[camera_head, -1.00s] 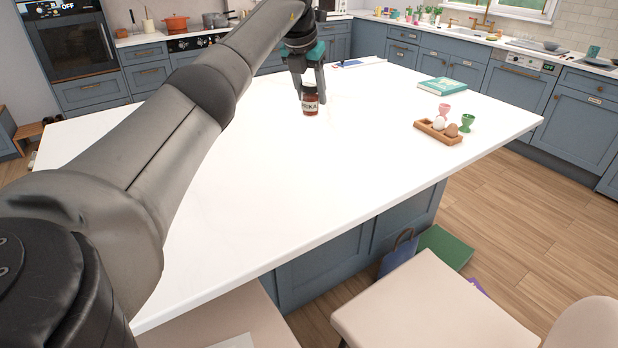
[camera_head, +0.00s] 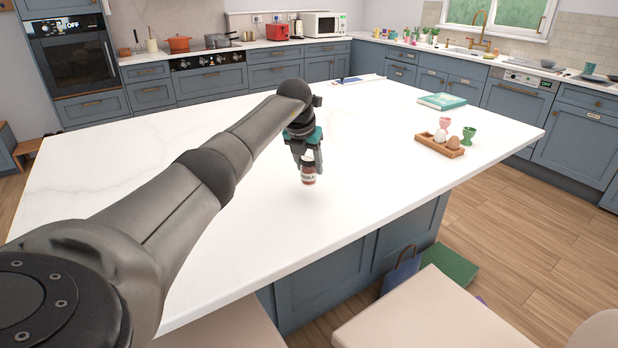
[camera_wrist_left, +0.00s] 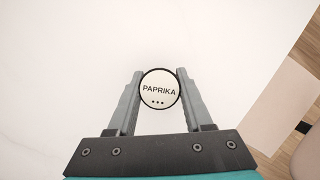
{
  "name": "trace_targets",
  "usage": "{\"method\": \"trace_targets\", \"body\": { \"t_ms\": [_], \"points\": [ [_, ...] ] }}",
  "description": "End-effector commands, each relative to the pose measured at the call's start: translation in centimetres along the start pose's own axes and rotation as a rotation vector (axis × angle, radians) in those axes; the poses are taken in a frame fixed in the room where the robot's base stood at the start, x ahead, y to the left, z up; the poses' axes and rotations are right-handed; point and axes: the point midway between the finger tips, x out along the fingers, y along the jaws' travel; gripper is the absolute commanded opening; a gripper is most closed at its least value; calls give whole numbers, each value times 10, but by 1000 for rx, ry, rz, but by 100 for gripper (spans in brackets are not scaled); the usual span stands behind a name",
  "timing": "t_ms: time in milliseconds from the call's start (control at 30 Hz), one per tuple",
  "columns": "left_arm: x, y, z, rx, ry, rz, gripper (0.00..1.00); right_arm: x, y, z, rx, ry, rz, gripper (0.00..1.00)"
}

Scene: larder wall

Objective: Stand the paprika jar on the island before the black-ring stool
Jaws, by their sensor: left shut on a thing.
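The paprika jar (camera_head: 308,174), a small jar with a red-brown body and pale label, is held upright in my left gripper (camera_head: 308,163). The gripper's fingers are shut on it from both sides. In the left wrist view, the round white lid marked PAPRIKA (camera_wrist_left: 159,90) sits between the two grey fingertips (camera_wrist_left: 159,98). The jar is over the white island top (camera_head: 400,172); I cannot tell whether its base touches it. Two pale stool seats (camera_head: 440,310) show at the island's near side; no black ring shows on either. My right gripper is not in view.
A wooden egg tray (camera_head: 438,147) with eggs, a pink egg cup (camera_head: 444,122) and a green egg cup (camera_head: 469,135) stand to the right. A teal book (camera_head: 442,101) lies farther back. The island around the jar is clear.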

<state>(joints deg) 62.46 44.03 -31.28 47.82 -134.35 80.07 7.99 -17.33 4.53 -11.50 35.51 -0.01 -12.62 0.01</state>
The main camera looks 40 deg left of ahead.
Motion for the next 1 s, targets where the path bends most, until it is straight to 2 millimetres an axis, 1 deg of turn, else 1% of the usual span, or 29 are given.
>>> {"method": "trace_targets", "body": {
  "t_ms": [33, 100, 200, 567, 600, 833, 1000],
  "points": [
    [9, 0, -5, 0, 3, 0, 0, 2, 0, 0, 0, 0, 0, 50],
    [20, 0, -9, -1, 4, 0, 0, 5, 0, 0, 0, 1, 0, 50],
    [31, 0, -13, 1, 1, -1, 0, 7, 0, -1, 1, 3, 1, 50],
    [34, 0, -14, 1, 1, 0, 0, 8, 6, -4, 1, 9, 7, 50],
    [34, 0, -14, 1, 1, 0, 54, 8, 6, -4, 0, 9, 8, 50],
    [33, 0, -14, 1, 1, 0, 80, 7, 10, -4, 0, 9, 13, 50],
    [33, 0, -14, 1, 1, 0, 81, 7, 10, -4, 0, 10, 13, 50]
  ]
}}
